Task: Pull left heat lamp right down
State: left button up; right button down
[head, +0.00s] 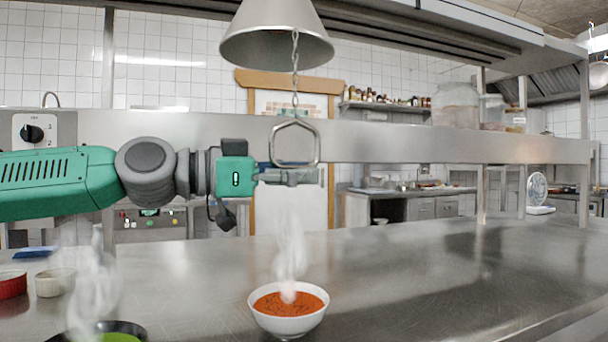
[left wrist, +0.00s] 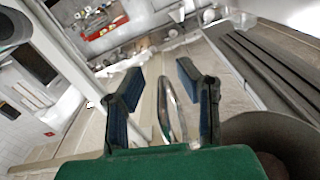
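The heat lamp is a grey metal cone (head: 277,38) hanging at the top middle of the head view. A chain (head: 295,70) drops from it to a six-sided metal pull handle (head: 317,145). My left gripper (head: 300,176) reaches in from the left at the handle's lower edge. In the left wrist view, its two blue-padded fingers (left wrist: 160,78) stand apart, with the handle (left wrist: 172,110) between them, nearer the right finger. The fingers do not look closed on it. The lamp's grey shade (left wrist: 262,128) shows at lower right there. My right gripper is not in view.
A white bowl of orange soup (head: 288,316) steams on the steel counter (head: 420,270) below the handle. Small bowls (head: 55,282) and a dark dish with green food (head: 120,336) stand at left. A steel rail (head: 400,146) runs behind.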

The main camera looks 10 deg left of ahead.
pick_arm(q)
jog(key=v, duration=1.1)
jog(key=shift+a, duration=0.2)
